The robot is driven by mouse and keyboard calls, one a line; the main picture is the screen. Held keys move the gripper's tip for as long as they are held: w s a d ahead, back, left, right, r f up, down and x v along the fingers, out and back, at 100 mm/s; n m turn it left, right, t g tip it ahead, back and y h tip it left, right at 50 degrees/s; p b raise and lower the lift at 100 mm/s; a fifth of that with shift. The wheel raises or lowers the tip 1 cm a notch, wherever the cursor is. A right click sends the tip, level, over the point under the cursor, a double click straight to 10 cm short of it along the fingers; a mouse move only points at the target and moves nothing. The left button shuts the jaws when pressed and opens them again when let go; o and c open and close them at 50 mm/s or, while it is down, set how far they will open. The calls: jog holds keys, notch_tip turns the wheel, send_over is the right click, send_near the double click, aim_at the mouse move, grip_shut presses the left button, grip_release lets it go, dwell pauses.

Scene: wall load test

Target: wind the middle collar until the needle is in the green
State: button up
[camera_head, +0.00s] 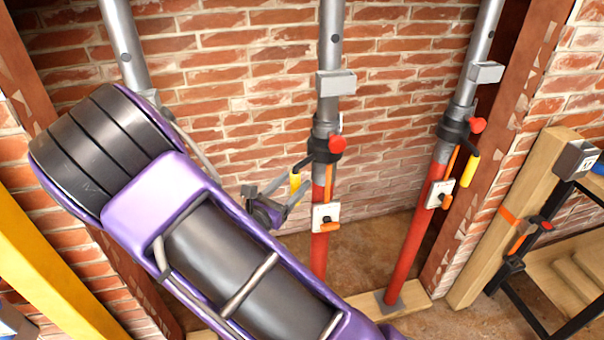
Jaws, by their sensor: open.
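The middle prop has a grey upper tube and a red lower tube (319,258). Its dark collar (326,148) carries a red knob (337,144) and a yellow handle (295,181) on the left. My gripper (300,177) is open, its grey fingers reaching up and right from a purple wrist, apparently on either side of the yellow handle. I cannot tell whether they touch it. A grey box (336,84) sits above the collar, and a white plate with an orange lever (326,217) below it. I see no readable needle or green zone.
A similar prop (408,240) stands to the right, with its own collar and yellow handle. A left prop (125,45) is largely hidden by my purple arm. A brick wall (400,100) lies behind. A wooden post (515,220) and black frame stand at right.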

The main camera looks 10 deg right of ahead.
jog(key=x, duration=0.4)
jog(key=shift+w+d, duration=0.25)
jog(key=shift+w, duration=0.05)
grip_shut()
dwell(1.2)
